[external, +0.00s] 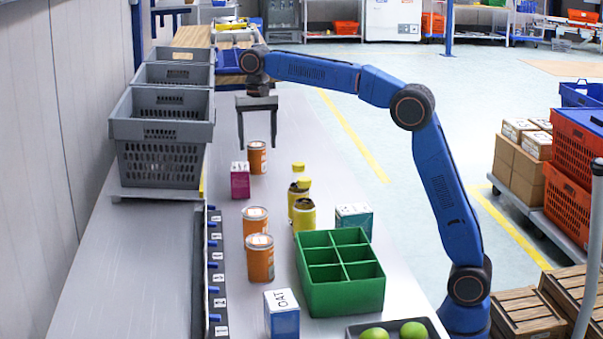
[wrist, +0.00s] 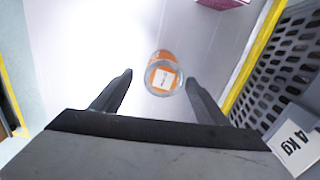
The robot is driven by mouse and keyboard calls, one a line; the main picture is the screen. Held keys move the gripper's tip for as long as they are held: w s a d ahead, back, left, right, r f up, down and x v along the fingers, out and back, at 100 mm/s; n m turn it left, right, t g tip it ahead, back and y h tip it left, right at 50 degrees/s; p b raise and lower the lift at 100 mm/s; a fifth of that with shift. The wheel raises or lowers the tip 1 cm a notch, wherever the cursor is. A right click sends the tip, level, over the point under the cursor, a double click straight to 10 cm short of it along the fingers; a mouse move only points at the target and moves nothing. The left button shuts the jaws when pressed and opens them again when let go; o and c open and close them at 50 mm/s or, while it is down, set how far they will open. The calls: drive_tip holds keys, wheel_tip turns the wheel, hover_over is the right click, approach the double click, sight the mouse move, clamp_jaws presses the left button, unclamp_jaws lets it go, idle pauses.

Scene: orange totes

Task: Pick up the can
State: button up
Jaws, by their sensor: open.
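An orange can (external: 257,160) with a pale lid stands upright on the grey work surface. In the wrist view the same can (wrist: 164,76) is seen from above, with a white label on its lid. My gripper (external: 258,146) is open and points down above this can. In the wrist view its two fingertips (wrist: 158,77) lie either side of the can with gaps, and nothing is held. Two more orange cans, one (external: 255,222) behind the other (external: 260,264), stand nearer the camera.
A magenta box (external: 240,182) stands just in front of the far can. Yellow-capped jars (external: 304,216), a green divided crate (external: 342,296), a teal box (external: 354,219) and an OAT box (external: 282,318) stand nearer. Grey crates (external: 161,130) line the left.

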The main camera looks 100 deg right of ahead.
sight(257, 161)
drive_tip(key=shift+w+a+f, duration=0.1)
drive_tip(key=shift+a+f, duration=0.05)
drive_tip(key=shift+f, duration=1.7)
drive_tip(key=shift+w+a+f, duration=0.1)
drive_tip(key=shift+f, duration=1.7)
drive_tip(key=c, duration=1.4)
drive_tip(key=shift+r, duration=0.15)
